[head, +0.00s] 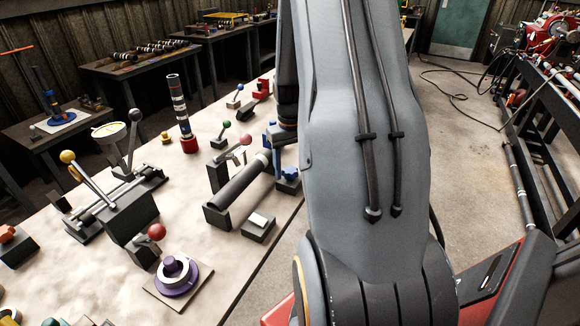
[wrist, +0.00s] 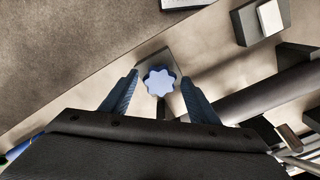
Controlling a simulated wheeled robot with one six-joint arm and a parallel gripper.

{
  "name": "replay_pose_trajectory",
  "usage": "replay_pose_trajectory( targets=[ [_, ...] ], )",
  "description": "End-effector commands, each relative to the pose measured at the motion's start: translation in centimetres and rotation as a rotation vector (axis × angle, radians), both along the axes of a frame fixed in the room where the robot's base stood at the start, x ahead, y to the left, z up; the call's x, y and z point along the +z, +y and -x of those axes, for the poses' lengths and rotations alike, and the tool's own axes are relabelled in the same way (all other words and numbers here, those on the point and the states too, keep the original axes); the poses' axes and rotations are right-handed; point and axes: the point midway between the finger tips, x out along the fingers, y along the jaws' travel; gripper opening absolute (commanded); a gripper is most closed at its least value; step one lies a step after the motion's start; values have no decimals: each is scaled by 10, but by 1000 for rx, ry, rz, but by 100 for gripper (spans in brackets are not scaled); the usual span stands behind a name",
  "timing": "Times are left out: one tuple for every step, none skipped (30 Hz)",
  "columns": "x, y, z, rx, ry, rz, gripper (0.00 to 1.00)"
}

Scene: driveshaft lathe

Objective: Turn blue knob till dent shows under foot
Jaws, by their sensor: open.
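The blue lobed knob (wrist: 159,82) is in the middle of the wrist view, on a small grey block. My gripper (wrist: 159,77) is open, with one blue finger on each side of the knob and a gap between each finger and it. In the head view, the blue knob (head: 289,173) shows beside my arm, which hides much of the area around it. The dark driveshaft (head: 240,186) lies in its stand to the left of the knob. It also shows at the right of the wrist view (wrist: 262,98). I cannot make out a dent or the foot.
A small block with a white top (head: 259,221) stands in front of the driveshaft, near the table edge. Several lever fixtures, a purple ringed part (head: 174,277) and an upright banded shaft (head: 179,105) stand on the pale table (head: 222,285). Open floor lies past the edge.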

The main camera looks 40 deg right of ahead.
Motion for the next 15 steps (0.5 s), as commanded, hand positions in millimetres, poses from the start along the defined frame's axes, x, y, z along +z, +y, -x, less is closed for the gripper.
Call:
replay_pose_trajectory(
  targets=[
    [0,0,0,0,0,0,52],
    [0,0,0,0,0,0,47],
    [0,0,0,0,0,0,40],
    [0,0,0,0,0,0,35],
    [0,0,0,0,0,0,30],
    [0,0,0,0,0,0,23],
    [0,0,0,0,0,0,18],
    [0,0,0,0,0,0,14],
    [0,0,0,0,0,0,14],
    [0,0,0,-3,0,0,14],
    [0,0,0,-10,0,0,14],
    [0,0,0,-25,0,0,14],
    [0,0,0,-44,0,0,14],
    [0,0,0,-64,0,0,14],
    [1,0,0,-92,0,0,14]
  ],
)
